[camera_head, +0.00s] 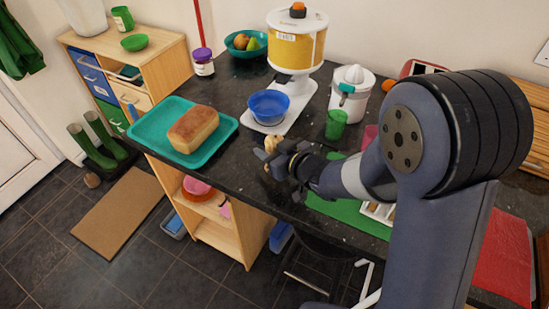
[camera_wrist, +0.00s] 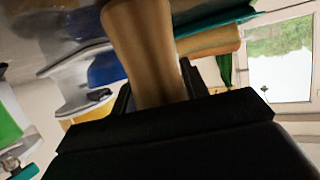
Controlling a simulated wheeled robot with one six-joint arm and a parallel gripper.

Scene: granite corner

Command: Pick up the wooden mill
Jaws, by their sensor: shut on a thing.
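The wooden mill (camera_head: 271,146) is light tan and stands out at the tip of my gripper (camera_head: 277,163) in the head view, over the front part of the dark granite counter. My gripper is shut on it. In the wrist view the mill (camera_wrist: 145,45) is a large, smooth, curved wooden body running from the top edge down between the dark jaws (camera_wrist: 160,105). Its lower part is hidden by the jaws. I cannot tell whether its base touches the counter.
A teal tray (camera_head: 150,128) with a bread loaf (camera_head: 193,129) lies to the left. A blue bowl (camera_head: 268,106) sits on the white grain machine (camera_head: 297,45) behind. A green cup (camera_head: 336,124) and a white juicer (camera_head: 351,92) stand to the right. The counter's front edge is close.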

